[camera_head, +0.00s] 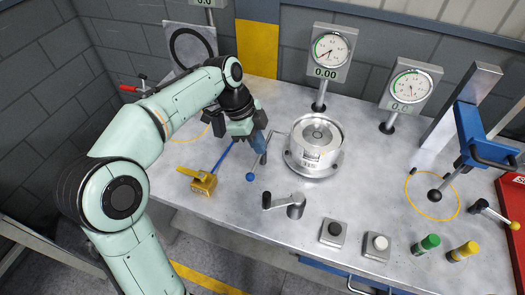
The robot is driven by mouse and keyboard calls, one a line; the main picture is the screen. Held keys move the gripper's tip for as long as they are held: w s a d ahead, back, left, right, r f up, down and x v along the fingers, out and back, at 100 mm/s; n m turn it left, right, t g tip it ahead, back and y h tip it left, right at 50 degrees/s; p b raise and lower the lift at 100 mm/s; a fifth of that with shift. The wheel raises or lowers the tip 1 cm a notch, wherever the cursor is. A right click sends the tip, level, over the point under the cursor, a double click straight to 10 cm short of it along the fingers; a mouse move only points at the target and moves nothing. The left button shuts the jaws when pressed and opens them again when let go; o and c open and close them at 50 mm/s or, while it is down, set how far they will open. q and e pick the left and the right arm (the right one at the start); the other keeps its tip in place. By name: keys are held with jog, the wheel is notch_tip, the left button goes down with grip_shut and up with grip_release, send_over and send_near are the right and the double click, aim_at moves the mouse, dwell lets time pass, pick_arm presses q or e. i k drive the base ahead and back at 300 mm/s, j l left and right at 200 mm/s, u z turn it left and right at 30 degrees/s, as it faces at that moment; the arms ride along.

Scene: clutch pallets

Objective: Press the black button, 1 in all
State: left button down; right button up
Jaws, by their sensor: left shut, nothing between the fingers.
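The black button (335,229) is a round dark cap on a small grey box near the front edge of the table, right of centre. Nothing covers it. My left gripper (260,146) is shut and empty. It hangs over the table to the left of the metal cylinder, up and to the left of the black button and well apart from it. My right gripper is not in view.
A white button (379,243) stands right of the black one. A metal crank (293,204) lies to its left, and the flanged metal cylinder (315,145) stands behind. Green (427,243) and yellow (464,251) knobs are farther right.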

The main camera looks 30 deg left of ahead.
aim_at(335, 229)
jog(key=k, duration=1)
